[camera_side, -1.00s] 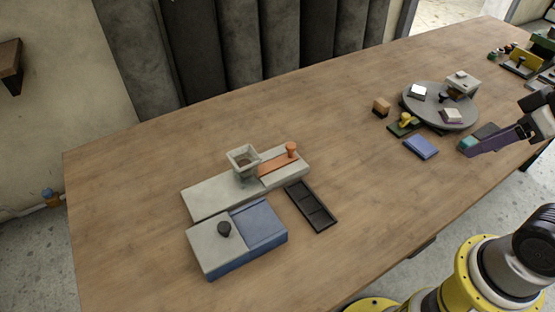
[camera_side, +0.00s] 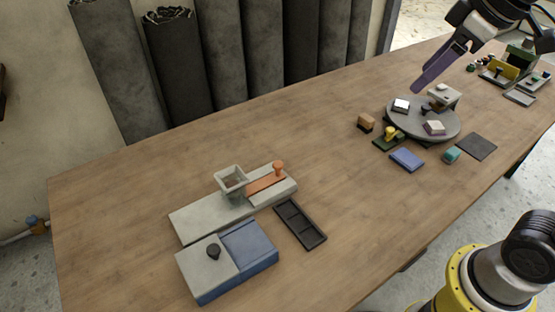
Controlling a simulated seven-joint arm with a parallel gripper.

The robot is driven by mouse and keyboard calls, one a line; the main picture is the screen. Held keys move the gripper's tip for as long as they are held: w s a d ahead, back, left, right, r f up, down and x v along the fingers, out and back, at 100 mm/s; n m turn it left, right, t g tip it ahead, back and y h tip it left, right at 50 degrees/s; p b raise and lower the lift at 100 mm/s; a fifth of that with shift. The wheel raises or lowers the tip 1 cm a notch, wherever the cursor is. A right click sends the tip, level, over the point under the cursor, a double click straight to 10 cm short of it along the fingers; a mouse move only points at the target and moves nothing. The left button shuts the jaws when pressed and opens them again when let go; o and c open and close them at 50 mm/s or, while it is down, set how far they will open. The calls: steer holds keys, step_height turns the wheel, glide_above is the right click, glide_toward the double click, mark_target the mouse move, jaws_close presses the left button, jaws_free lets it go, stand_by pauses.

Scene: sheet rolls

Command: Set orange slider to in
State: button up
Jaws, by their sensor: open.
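The orange slider (camera_side: 265,184) is a flat orange strip with an upright round knob (camera_side: 278,167) at its right end. It lies along the top of a long pale grey block (camera_side: 205,215). A grey square funnel (camera_side: 230,178) stands on the block at the slider's left end. Whether the strip reaches under the funnel cannot be told. My gripper (camera_side: 424,80) has purple fingers and is raised over the back right of the table, near the round turntable. It is far to the right of the slider, open and empty.
A blue and grey box (camera_side: 225,262) with a black knob stands in front of the block. A black tray (camera_side: 300,224) lies to its right. A grey turntable (camera_side: 450,125) carries several small blocks. The table's middle is clear.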

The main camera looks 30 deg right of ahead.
steer(key=w+a+n+g, duration=0.1)
steer(key=w+a+n, duration=0.15)
steer(key=w, duration=0.75)
steer(key=n+g, duration=0.2)
steer(key=g, duration=0.2)
glide_above(278, 164)
step_height(278, 164, down, 21)
step_height(278, 164, down, 13)
steer(key=shift+f, duration=0.1)
jaws_close()
